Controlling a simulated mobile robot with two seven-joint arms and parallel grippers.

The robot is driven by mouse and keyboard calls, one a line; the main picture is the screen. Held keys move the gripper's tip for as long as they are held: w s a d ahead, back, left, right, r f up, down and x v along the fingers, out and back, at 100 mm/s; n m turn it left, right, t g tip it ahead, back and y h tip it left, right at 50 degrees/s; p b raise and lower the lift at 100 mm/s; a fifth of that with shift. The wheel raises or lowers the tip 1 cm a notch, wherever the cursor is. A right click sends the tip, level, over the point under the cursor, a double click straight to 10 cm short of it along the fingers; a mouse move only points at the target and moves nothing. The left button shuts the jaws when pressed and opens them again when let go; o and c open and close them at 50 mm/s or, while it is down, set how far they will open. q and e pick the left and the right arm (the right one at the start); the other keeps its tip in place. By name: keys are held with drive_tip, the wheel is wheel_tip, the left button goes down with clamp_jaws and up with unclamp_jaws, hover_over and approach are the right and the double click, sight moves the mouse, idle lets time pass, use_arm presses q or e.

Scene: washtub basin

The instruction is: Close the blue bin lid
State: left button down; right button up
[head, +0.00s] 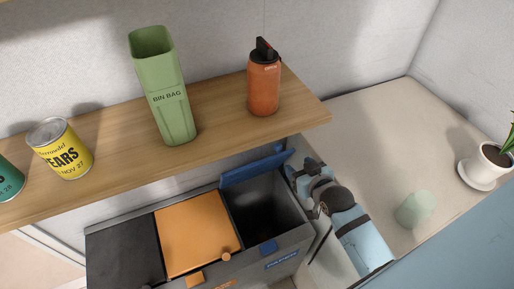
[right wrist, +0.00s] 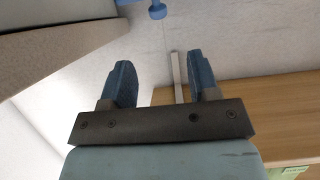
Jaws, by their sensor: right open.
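The blue lid (head: 256,168) stands raised at the back of the rightmost bin compartment (head: 265,207), so the dark inside shows. A blue label (head: 282,259) is on that compartment's front. My right gripper (head: 303,168) is just right of the raised lid, near the bin's back right corner. In the right wrist view its two fingers (right wrist: 162,85) are apart with nothing between them. A blue knob (right wrist: 157,9) shows beyond them at the top of that view. I cannot tell whether the gripper touches the lid. My left gripper is out of view.
An orange lid (head: 196,232) and a black lid (head: 124,250) lie shut beside it. A green cup (head: 414,208) and potted plant (head: 487,165) stand right.

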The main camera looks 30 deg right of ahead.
sight(280, 149)
drive_tip(key=x, duration=1.3)
drive_tip(key=shift+w+d, duration=0.2)
drive_tip(key=shift+w, duration=0.05)
drive_tip(key=shift+f, duration=0.1)
clamp_jaws()
